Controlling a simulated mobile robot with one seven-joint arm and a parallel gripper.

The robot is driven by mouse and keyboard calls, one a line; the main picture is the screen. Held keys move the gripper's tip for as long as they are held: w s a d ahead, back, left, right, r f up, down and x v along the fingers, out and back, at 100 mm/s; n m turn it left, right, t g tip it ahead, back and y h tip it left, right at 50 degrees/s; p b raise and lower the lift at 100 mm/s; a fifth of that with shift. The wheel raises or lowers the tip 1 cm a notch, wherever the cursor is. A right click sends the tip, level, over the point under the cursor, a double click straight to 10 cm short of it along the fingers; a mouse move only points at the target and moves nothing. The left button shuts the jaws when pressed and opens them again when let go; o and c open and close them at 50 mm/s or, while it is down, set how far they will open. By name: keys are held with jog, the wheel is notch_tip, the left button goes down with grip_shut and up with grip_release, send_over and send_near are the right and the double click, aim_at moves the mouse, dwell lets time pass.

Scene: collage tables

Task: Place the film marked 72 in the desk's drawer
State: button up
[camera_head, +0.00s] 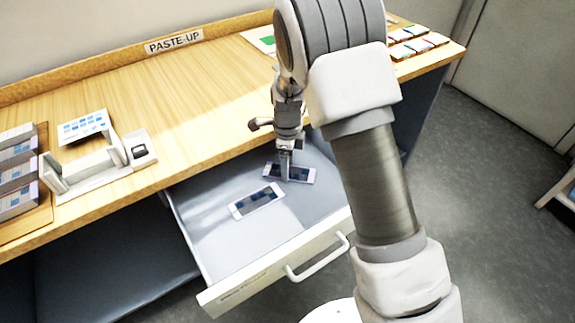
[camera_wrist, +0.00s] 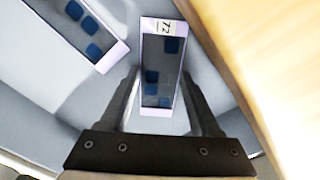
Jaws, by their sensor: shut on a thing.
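The film marked 72 (camera_wrist: 162,65) is a pale-framed strip with dark blue pictures; its number shows at its far end in the wrist view. It also shows in the head view (camera_head: 301,174), low inside the open drawer (camera_head: 220,254). My gripper (camera_head: 286,174) is shut on this film, with one finger on each side of it in the wrist view (camera_wrist: 161,92). I cannot tell whether the film touches the drawer floor. A second, similar film (camera_head: 257,201) lies in the drawer to the left; its marking is not readable.
The wooden desk top (camera_head: 190,95) lies behind the drawer, its edge close on the right in the wrist view. A white device (camera_head: 98,165), a blue-patterned card (camera_head: 83,127) and stacked boxes (camera_head: 18,172) stand at left. Small cards (camera_head: 417,42) lie at back right.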

jog(key=shift+f, duration=0.15)
jog(key=o, duration=1.3)
